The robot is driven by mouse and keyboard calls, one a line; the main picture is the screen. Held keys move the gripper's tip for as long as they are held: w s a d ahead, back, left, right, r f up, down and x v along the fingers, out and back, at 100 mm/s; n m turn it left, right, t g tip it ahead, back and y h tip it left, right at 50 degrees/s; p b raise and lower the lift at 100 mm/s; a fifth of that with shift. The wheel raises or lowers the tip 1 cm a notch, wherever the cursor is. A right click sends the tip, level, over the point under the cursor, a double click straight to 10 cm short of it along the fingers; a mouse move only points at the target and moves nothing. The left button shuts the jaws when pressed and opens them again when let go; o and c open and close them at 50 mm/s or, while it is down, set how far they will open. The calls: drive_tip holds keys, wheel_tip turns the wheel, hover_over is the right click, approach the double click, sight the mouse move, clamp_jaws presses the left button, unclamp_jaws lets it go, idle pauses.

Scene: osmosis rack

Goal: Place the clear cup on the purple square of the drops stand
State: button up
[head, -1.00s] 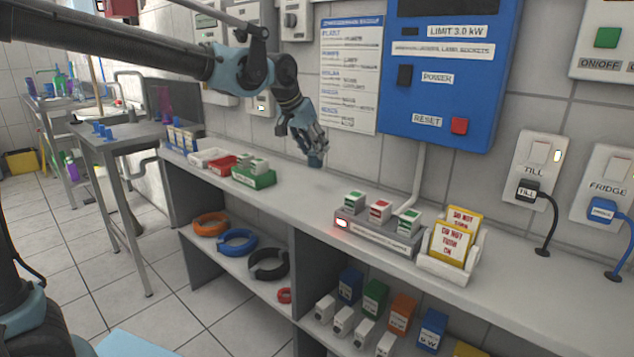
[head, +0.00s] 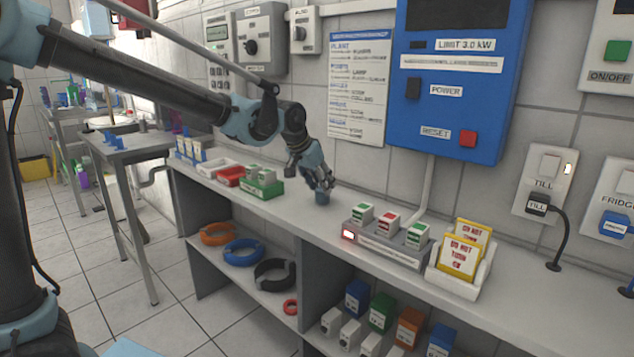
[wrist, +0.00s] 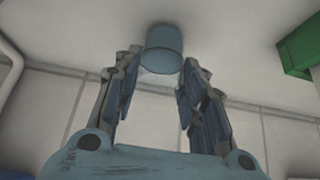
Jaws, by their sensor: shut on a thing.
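My gripper (head: 322,186) points down over the long grey counter, to the right of the green tray. It is shut on a small bluish cup (head: 322,198), whose bottom is at or just above the counter top; I cannot tell which. In the wrist view the cup (wrist: 164,48) is a pale blue cylinder between the fingertips (wrist: 160,62). It looks bluish rather than plainly clear. I cannot make out a purple square or identify the drops stand for certain in either view.
White, red and green trays (head: 262,189) line the counter left of my gripper. A grey block with switches (head: 385,247) and a holder of yellow signs (head: 460,262) stand to the right. A metal table (head: 130,143) with blue pieces is at left. Counter around the cup is bare.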

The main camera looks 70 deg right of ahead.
drive_tip(key=o, duration=0.8)
drive_tip(key=shift+f, duration=0.1)
drive_tip(key=shift+o, duration=0.2)
drive_tip(key=v, duration=1.2)
